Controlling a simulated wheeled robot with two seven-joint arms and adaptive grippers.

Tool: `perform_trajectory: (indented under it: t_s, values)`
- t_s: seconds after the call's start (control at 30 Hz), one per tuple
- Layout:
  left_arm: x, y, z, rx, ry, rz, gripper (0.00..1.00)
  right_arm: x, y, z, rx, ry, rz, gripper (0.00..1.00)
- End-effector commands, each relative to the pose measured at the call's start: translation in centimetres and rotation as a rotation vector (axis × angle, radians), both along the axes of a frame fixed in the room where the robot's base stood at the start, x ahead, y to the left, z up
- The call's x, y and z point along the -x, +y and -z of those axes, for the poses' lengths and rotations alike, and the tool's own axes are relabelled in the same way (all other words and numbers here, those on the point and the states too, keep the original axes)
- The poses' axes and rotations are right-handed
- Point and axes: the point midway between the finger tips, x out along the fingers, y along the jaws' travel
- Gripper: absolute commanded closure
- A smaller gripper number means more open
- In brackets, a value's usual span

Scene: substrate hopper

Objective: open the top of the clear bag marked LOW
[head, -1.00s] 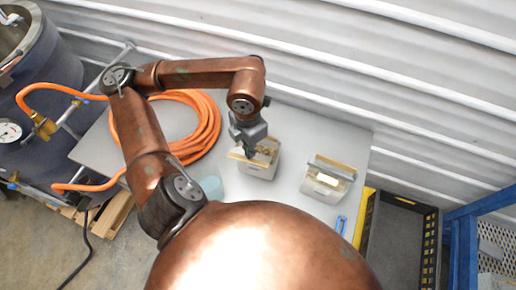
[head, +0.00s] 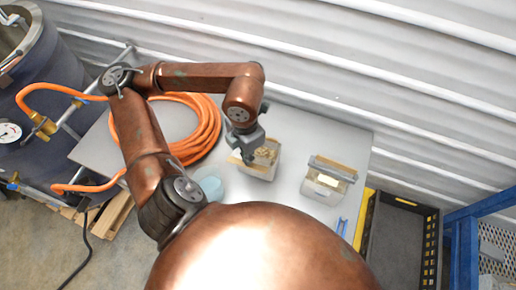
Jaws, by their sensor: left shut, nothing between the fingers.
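Two clear, box-shaped bags stand on the grey table. The left bag (head: 260,172) has tan edges, and brown contents show through its top, which looks open. The right bag (head: 325,191) has a grey bar across its top and a pale label on its front. I cannot read LOW on either one. My left gripper (head: 246,159) points down at the left edge of the left bag's top. It is shut with nothing in it; whether it touches the edge I cannot tell. My right gripper is not in view.
A coiled orange hose (head: 205,128) lies behind my left arm, leading to a dark tank (head: 60,95). A pale blue round dish (head: 210,186) and a small blue item (head: 341,227) are on the table (head: 300,125). A black and yellow crate (head: 402,240) stands at right.

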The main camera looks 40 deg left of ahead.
Motion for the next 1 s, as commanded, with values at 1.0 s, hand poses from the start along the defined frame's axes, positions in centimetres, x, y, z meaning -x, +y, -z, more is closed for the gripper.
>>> perform_trajectory:
  t_s: [1.0]
  values:
    - [0.0, 0.0, -7.4, 0.000, -0.001, -0.001, 1.00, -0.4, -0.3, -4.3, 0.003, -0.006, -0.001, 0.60]
